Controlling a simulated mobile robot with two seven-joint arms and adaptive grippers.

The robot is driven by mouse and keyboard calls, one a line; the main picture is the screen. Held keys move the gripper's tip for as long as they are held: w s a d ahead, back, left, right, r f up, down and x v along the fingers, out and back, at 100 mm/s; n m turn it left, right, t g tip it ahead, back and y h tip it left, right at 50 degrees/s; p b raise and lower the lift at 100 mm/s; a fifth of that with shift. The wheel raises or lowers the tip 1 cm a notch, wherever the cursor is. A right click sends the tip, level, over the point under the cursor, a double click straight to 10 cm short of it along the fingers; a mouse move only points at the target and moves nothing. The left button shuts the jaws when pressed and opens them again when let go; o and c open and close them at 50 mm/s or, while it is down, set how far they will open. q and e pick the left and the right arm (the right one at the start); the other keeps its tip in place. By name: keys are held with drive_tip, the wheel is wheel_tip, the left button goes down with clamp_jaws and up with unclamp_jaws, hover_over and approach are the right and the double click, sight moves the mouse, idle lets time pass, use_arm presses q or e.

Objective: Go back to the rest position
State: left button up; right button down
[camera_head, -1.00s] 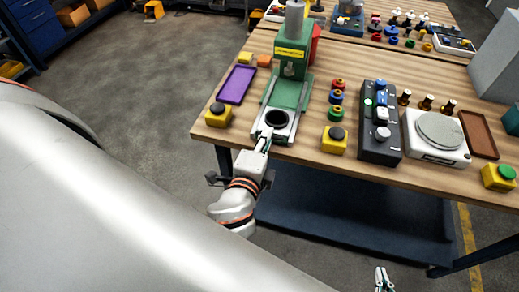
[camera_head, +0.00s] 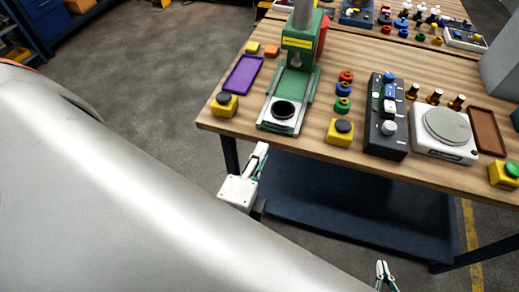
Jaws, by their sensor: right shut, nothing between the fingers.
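My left gripper (camera_head: 262,151) is in front of the workbench's front edge, below the green press (camera_head: 297,60). Its fingers are seen almost edge-on, so I cannot tell whether they are open or shut. I see nothing hanging from it. My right gripper (camera_head: 382,267) shows at the bottom edge of the view, low in front of the bench. It is shut and empty. A large pale arm link of mine covers the lower left and hides much of the floor.
The wooden bench (camera_head: 330,160) carries a purple tray (camera_head: 243,73), yellow button boxes, a dark control box (camera_head: 385,143), a scale (camera_head: 445,133) and a brown tray (camera_head: 487,131). A dark blue lower shelf (camera_head: 340,205) lies beneath. Grey floor (camera_head: 150,90) is open to the left.

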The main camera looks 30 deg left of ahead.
use_arm(q)
drive_tip(key=shift+f, duration=0.1)
wheel_tip(320, 180, down, 25)
drive_tip(key=n+g+h, duration=0.4)
drive_tip(key=n+h, duration=0.2)
drive_tip(key=n, duration=0.5)
drive_tip(key=shift+f, duration=0.2)
